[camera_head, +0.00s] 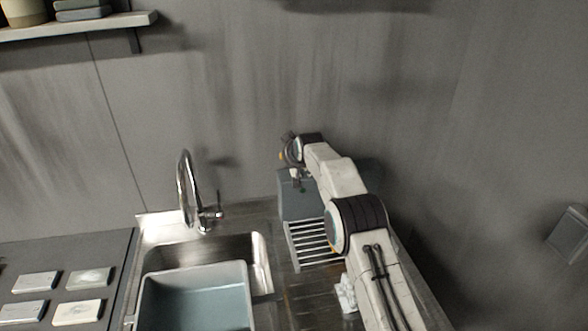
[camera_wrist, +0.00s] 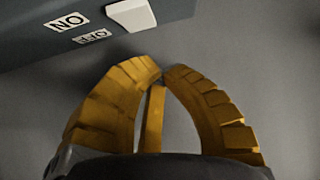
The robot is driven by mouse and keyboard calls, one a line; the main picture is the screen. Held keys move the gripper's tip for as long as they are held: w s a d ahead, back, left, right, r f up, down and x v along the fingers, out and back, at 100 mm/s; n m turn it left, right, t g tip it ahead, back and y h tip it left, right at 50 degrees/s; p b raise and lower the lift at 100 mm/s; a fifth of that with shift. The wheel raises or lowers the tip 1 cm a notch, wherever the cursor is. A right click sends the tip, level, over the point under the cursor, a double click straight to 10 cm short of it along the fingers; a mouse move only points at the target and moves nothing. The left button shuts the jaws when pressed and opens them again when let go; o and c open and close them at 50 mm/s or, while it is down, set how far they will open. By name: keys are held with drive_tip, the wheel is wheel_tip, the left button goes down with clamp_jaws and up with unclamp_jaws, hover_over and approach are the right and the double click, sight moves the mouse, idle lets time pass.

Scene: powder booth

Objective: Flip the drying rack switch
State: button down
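The drying rack (camera_head: 313,243) is a set of pale metal bars beside the sink, with a grey box (camera_head: 297,203) at its back. In the wrist view the dark blue-grey box (camera_wrist: 35,42) fills the upper left. It carries a white switch (camera_wrist: 130,14) and two labels, one reading "NO" in the picture and one too small to read surely. My gripper (camera_wrist: 158,70) has ribbed yellow fingers whose tips come together with nothing seen between them. The tips show just below the switch in that view, apparently apart from it. In the head view my gripper (camera_head: 291,152) is above the box, partly hidden by my arm.
A steel sink with a tap (camera_head: 187,190) and a blue-grey basin (camera_head: 195,298) stands to the left. A crumpled white thing (camera_head: 346,292) lies beside my arm. Several flat pieces lie on the dark counter (camera_head: 115,250). A shelf (camera_head: 75,27) hangs at upper left.

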sight(294, 171)
drive_tip(key=shift+s+r, duration=0.15)
drive_tip(key=shift+r, duration=0.8)
drive_tip(key=shift+s+r, duration=0.1)
drive_tip(key=shift+r, duration=0.85)
drive_tip(key=shift+s+d+r, duration=0.15)
drive_tip(key=shift+d+r, duration=0.05)
drive_tip(key=shift+r, duration=0.1)
drive_tip(key=s+d+r+g+h+b, duration=0.1)
drive_tip(key=s+d+r, duration=0.25)
drive_tip(key=s, duration=0.45)
drive_tip(key=s+d+r+m+g+b, duration=0.1)
drive_tip(key=s+d+r, duration=0.25)
drive_tip(key=s, duration=0.45)
drive_tip(key=s+d+r+g+h, duration=0.1)
drive_tip(key=s+d+r, duration=0.25)
drive_tip(key=s, duration=0.35)
drive_tip(key=s+d+f+g, duration=0.1)
drive_tip(key=s+d+f, duration=0.1)
drive_tip(key=s, duration=0.9)
drive_tip(key=s+d+f+m+b, duration=0.1)
drive_tip(key=s+f, duration=0.4)
drive_tip(key=s, duration=0.6)
drive_tip(key=s+d+f+g+b, duration=0.1)
drive_tip(key=s+d+f, duration=0.2)
drive_tip(key=s, duration=0.8)
drive_tip(key=shift+s+f+m+g, duration=0.3)
drive_tip(key=shift+f+m, duration=0.1)
drive_tip(key=shift+f, duration=0.3)
